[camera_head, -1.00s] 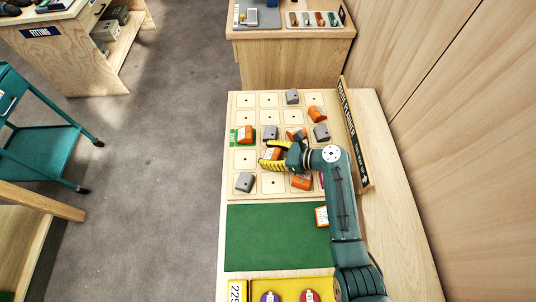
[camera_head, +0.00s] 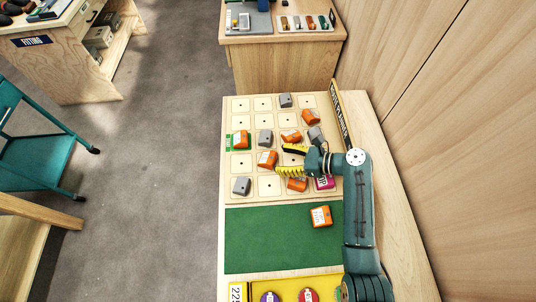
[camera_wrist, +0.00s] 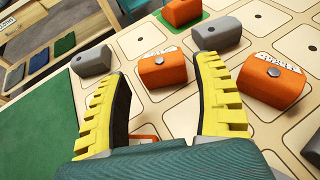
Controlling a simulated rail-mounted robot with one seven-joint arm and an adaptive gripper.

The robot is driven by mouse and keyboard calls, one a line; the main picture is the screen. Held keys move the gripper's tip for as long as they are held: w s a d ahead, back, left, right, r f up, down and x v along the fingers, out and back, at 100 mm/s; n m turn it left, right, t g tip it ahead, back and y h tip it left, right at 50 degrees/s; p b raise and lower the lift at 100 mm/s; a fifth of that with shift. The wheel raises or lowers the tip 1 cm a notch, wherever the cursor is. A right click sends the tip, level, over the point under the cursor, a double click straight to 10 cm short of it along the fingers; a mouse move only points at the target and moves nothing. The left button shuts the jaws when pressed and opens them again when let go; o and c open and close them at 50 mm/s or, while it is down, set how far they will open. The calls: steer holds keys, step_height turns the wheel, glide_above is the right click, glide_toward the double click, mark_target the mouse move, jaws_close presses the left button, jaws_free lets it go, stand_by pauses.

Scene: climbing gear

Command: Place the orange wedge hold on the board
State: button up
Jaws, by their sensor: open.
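An orange hold (camera_head: 267,159) with a pale label sits on a board square just beyond my fingertips. In the wrist view this orange hold (camera_wrist: 163,72) lies ahead of the jaws, with bare board around it. My gripper (camera_head: 282,159) is open and empty, its yellow fingers spread and apart from that hold. The board (camera_head: 268,185) is a pale grid of squares. Other orange holds sit on it, one on a green-marked square (camera_head: 240,140), one farther right (camera_head: 291,136) and one partly under my gripper (camera_head: 297,184).
Grey holds stand nearby on the board, one at the front left (camera_head: 241,186) and one behind (camera_head: 265,137). A pink block (camera_head: 325,182) is beside my wrist. Another orange hold (camera_head: 320,216) lies on the green mat (camera_head: 265,245). A lettered rail (camera_head: 340,115) edges the right side.

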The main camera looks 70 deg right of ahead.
mark_target(267, 159)
steer(key=v, duration=0.4)
steer(key=shift+s+r, duration=0.1)
steer(key=shift+s, duration=0.25)
steer(key=shift+w, duration=0.1)
